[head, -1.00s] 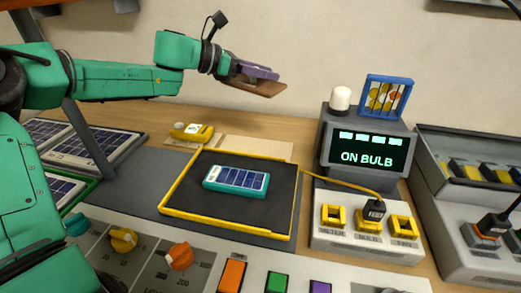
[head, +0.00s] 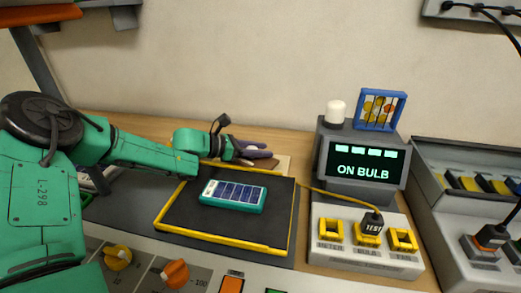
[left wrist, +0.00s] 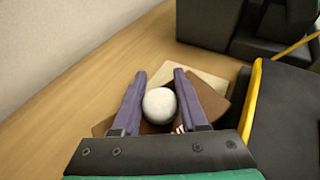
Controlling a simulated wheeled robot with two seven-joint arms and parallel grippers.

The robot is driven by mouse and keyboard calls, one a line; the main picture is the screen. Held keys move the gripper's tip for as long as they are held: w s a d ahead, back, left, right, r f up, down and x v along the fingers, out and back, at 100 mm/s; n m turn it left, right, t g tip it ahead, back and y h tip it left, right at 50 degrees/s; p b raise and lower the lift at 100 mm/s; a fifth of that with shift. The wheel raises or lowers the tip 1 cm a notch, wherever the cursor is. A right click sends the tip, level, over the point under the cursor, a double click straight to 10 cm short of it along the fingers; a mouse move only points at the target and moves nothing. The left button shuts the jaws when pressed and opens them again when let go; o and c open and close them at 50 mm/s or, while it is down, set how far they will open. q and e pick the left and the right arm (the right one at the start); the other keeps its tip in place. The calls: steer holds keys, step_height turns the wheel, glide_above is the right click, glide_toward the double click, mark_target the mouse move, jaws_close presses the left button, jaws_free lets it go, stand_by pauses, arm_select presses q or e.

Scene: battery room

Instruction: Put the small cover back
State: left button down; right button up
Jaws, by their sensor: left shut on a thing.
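The small cover looks like a brown plate (left wrist: 215,102) with a round white knob (left wrist: 159,105). My left gripper (left wrist: 159,78) has its two purple fingers closed on either side of the knob, and the plate shows past both fingers. A pale flat board (left wrist: 200,80) lies under and beyond the brown plate, which sits at an angle over it. In the head view my left gripper (head: 255,151) is low behind the black tray, over the pale board (head: 281,164). I cannot tell whether the cover touches the board. My right gripper is not in view.
A yellow-rimmed black tray (head: 275,222) holds a small solar panel (head: 234,195). To the right stand a screen reading "ON BULB" (head: 362,162) and a unit with yellow sockets (head: 366,236). A yellow cable (head: 330,190) runs from the tray. Bare wood lies left of the cover.

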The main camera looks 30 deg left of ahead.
arm_select(q)
steer(key=shift+f+b, duration=0.25)
steer(key=shift+b, duration=0.2)
steer(key=shift+c, duration=2.2)
jaws_free()
steer(key=shift+r, duration=0.1)
steer(key=shift+r+p, duration=0.4)
steer(key=shift+p, duration=0.35)
steer(key=p+v, duration=0.1)
steer(key=v, duration=1)
steer(key=shift+s+a, duration=0.25)
steer(key=shift+s, duration=0.15)
